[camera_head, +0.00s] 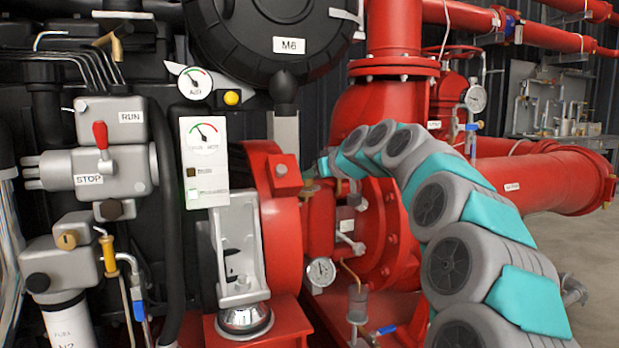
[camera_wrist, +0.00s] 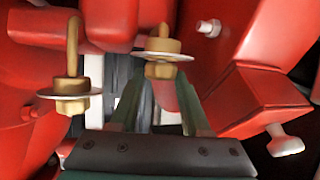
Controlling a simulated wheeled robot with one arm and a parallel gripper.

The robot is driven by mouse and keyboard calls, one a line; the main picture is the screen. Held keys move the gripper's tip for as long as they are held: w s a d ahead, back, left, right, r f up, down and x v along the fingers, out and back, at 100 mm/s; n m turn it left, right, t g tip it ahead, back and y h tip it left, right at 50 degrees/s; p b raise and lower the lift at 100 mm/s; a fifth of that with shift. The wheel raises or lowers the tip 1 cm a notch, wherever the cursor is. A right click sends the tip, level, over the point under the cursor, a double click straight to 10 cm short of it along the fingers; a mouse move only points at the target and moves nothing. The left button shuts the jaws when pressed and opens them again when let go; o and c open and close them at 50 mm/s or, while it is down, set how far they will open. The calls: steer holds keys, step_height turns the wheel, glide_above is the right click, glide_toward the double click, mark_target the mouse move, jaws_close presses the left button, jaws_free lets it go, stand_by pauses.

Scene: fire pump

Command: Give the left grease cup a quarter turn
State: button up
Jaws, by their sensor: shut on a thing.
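Two brass grease cups, each with a thin disc and a hex-shaped part, show in the wrist view. One grease cup (camera_wrist: 162,69) is between the fingertips of my gripper (camera_wrist: 162,80), which is shut on it. The other grease cup (camera_wrist: 72,88), with a bent brass stem above it, stands apart at the picture's left. I cannot tell from the views alone which one the task calls left. In the head view, my arm reaches in to the red pump housing, and the fingertips are too small to make out.
Red pump castings (camera_head: 380,225) crowd closely around my gripper. A red block with a pale knob (camera_wrist: 285,141) is at the right of the wrist view. A small gauge (camera_head: 320,272) hangs below. Bare floor (camera_head: 590,245) lies at the far right.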

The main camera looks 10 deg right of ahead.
jaws_close()
steer(key=shift+r, duration=0.2)
steer(key=shift+a+m+t+h+p, duration=0.2)
steer(key=shift+m+t+h+p, duration=0.4)
steer(key=shift+m+h+p, duration=0.85)
steer(key=shift+f, duration=0.1)
steer(key=o, duration=0.7)
jaws_free()
